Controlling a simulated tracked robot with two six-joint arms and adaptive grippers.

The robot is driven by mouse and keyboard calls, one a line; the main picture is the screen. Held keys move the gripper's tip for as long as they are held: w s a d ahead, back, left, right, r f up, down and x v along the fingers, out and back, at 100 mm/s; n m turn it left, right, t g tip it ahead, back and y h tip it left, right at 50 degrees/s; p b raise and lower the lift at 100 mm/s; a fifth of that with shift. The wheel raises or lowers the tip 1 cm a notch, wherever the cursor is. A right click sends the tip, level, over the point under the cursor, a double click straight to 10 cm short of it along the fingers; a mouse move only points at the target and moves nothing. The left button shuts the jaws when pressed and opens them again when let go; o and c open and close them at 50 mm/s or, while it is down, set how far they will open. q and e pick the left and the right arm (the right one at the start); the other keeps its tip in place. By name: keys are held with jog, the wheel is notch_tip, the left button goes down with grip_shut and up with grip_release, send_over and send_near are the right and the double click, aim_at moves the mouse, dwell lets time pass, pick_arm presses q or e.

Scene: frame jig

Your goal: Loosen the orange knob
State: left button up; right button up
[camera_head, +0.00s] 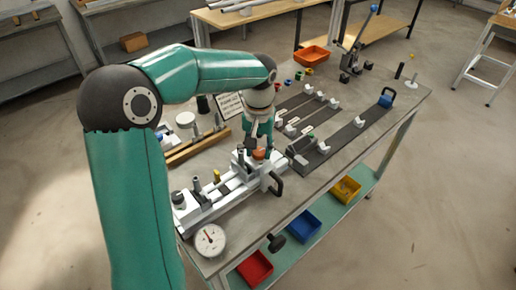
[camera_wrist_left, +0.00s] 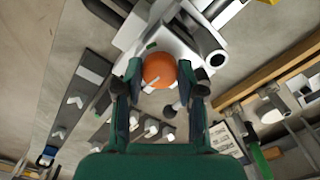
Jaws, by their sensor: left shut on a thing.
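The orange knob (camera_wrist_left: 159,70) sits on the white and grey frame jig (camera_wrist_left: 183,38) and shows between my left gripper's fingers in the left wrist view. In the head view the knob (camera_head: 259,154) shows just below my left gripper (camera_head: 256,150), at the right end of the jig (camera_head: 222,205). My left gripper (camera_wrist_left: 160,82) points down at the knob, one finger on each side, and is shut on it. The fingers hide the knob's sides. My right gripper is not in view.
A dial gauge (camera_head: 210,240) lies at the table's front left corner. Dark rails with white blocks (camera_head: 323,148) lie right of the jig. An orange tray (camera_head: 311,56) stands at the back. Red, blue (camera_head: 303,226) and yellow bins sit on the lower shelf.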

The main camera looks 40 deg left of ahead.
aim_at(259, 151)
pick_arm(q)
jog(key=shift+w+r+n, duration=0.1)
jog(key=shift+n, duration=0.2)
jog(key=o, duration=1.2)
jog(key=shift+c, duration=0.2)
notch_tip(259, 151, up, 12)
dwell(0.4)
